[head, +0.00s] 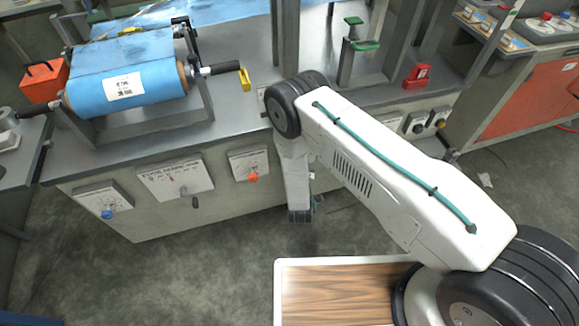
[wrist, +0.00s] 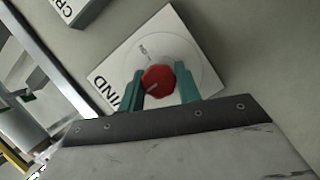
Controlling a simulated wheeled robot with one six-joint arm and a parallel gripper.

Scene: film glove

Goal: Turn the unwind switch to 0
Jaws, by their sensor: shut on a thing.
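In the wrist view, a red knob (wrist: 158,78) sits on a white switch plate (wrist: 185,45) whose visible lettering ends in "IND". Small print shows on the plate above the knob, too small to read surely. A pale pointer line on the knob points to the lower left of the picture. My gripper (wrist: 160,84) has its two teal fingers on either side of the knob and is shut on it. In the head view my arm hides the red knob and most of my gripper.
In the head view, an orange-knob plate (head: 249,164), a slider panel (head: 175,180) and a blue-knob plate (head: 103,200) line the bench front. A blue film roll (head: 125,88) is above them. Another plate corner (wrist: 78,8) shows in the wrist view. The floor in front is clear.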

